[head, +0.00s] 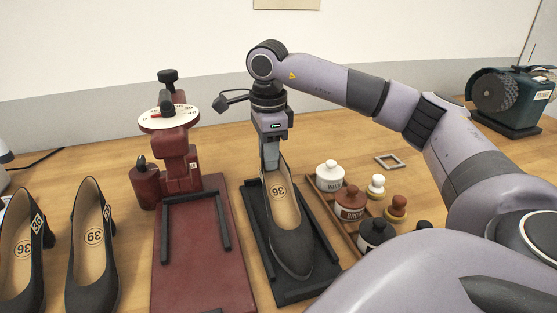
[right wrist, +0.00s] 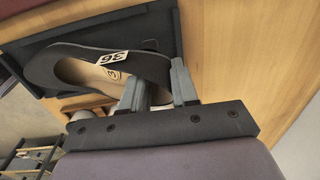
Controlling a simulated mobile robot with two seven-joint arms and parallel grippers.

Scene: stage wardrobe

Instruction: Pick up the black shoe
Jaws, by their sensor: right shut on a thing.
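A black shoe (head: 293,252) with a pale insole marked 36 is over a black tray (head: 297,292) in the middle of the head view, toe toward me. My right gripper (head: 271,165) comes down from above and is shut on the shoe's heel end. In the right wrist view its fingers (right wrist: 156,80) are on either side of the back rim of the shoe (right wrist: 65,45), near a white 36 label. I cannot tell whether the sole touches the tray. Two other black shoes, marked 36 (head: 20,250) and 39 (head: 92,250), stand at the left. My left gripper is out of view.
A dark red press with a dial (head: 172,150) and red base (head: 200,262) stands close left of the tray. A wooden rack (head: 322,204) with bottles, including a white one (head: 329,176), is close right. A grey frame (head: 388,161) and green machine (head: 515,100) lie farther right.

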